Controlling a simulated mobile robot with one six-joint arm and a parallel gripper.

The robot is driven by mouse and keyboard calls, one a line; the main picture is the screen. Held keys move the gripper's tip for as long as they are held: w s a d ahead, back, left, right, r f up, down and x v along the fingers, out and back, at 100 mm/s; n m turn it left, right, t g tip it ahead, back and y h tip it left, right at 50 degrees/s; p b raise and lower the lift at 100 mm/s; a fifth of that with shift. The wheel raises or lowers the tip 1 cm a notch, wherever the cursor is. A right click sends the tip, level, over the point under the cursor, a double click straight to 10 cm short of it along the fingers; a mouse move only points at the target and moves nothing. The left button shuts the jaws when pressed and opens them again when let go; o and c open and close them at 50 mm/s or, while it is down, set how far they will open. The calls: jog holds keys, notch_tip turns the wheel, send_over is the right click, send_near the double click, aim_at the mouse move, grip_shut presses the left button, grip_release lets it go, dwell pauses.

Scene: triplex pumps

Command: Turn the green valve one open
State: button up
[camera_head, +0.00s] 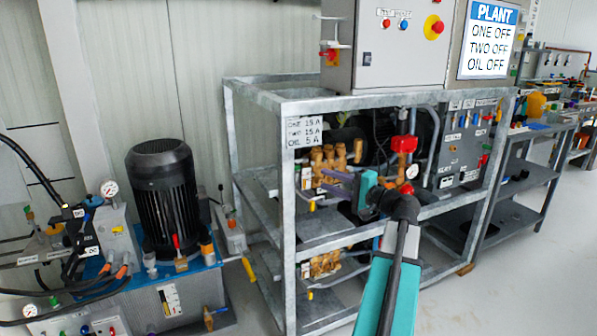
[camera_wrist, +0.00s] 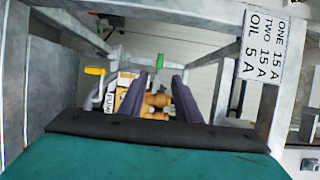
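In the head view my gripper (camera_head: 325,179) reaches in at the front of the metal frame, by the brass pump block (camera_head: 330,158). The brass block also shows between and below the fingers in the wrist view (camera_wrist: 155,103). The gap between fingertips and green handle is hard to judge.
A yellow handle (camera_wrist: 95,71) lies left of the fingers. Grey frame bars (camera_wrist: 190,12) pass above and on both sides. The frame's post (camera_head: 289,230) stands left of my gripper in the head view. A plant sign (camera_head: 487,40) reads ONE OFF, TWO OFF, OIL OFF.

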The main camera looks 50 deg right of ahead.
aim_at(297, 169)
jog(key=w+b, duration=0.3)
jog(key=w, duration=1)
jog(key=shift+w, duration=0.1)
